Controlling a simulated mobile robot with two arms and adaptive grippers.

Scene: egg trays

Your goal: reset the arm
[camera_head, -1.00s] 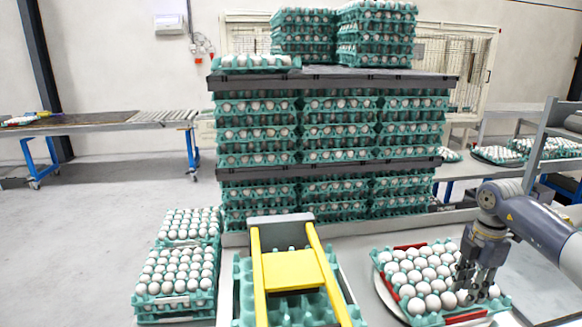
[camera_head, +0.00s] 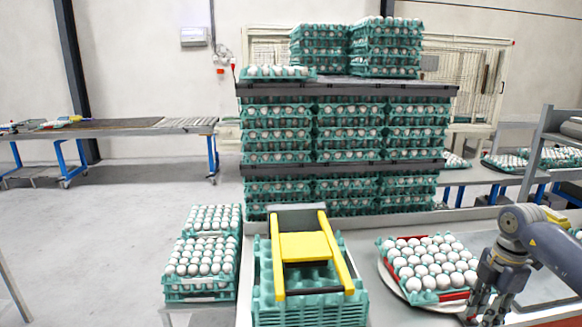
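My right gripper (camera_head: 484,307) reaches in from the right edge and points down at the near right corner of an egg tray. Its fingers look apart with nothing between them. The teal egg tray (camera_head: 390,249) is full of white eggs and sits on a round white plate (camera_head: 400,289) with red strips at its sides. Whether the fingertips touch the plate or tray cannot be told. My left gripper is not in view.
Empty teal trays (camera_head: 315,312) stand under a yellow frame (camera_head: 305,246) at centre front. Stacked full trays (camera_head: 200,295) are to their left. A tall rack of egg trays (camera_head: 345,88) stands behind. The floor at left is clear.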

